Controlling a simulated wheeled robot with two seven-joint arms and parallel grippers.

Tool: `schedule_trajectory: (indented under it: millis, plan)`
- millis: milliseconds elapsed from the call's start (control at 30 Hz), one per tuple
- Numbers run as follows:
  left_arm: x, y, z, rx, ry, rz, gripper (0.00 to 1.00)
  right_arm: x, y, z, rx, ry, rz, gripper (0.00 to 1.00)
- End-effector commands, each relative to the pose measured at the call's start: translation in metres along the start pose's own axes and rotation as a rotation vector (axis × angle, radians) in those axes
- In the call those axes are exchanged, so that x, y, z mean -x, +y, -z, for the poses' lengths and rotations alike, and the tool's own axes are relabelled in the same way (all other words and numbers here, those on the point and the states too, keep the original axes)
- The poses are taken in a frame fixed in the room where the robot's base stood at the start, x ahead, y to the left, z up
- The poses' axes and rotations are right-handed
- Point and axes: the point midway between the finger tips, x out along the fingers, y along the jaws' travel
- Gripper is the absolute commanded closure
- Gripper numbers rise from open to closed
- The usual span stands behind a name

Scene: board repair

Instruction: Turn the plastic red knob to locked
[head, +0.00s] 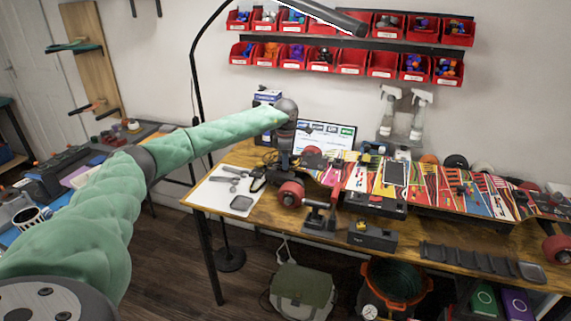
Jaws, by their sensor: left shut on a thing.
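A red plastic knob (290,195) is at the left end of the long board on the wooden workbench. My left arm reaches in from the left, and my left gripper (288,180) points down onto this knob from above. It is shut on the knob; the fingertips are small and partly hidden, and I cannot read the knob's lock position. A second red knob (557,249) is at the far right end of the board, apart from my gripper. My right gripper is not in view.
The board (440,190) carries colourful strips and parts along the workbench (225,202). A black stand (320,218) and a small dark box (373,237) are near the held knob. A laptop (330,137) stands behind. A lamp pole (196,80) rises behind my arm.

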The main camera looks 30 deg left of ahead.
Motion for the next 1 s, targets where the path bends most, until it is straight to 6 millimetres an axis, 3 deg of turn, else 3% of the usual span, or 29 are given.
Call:
schedule_trajectory:
  millis: [667,700,1000]
  plan:
    - [0.0027,0.0016,0.0007,-0.056,-0.002,-0.004,1.00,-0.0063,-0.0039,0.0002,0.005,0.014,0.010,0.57]
    - [0.0027,0.0016,0.0007,-0.056,-0.002,-0.004,0.73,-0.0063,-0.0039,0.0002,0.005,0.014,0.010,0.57]
    - [0.0017,0.0007,0.0001,-0.057,-0.001,-0.002,0.72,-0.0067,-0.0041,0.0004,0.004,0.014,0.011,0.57]
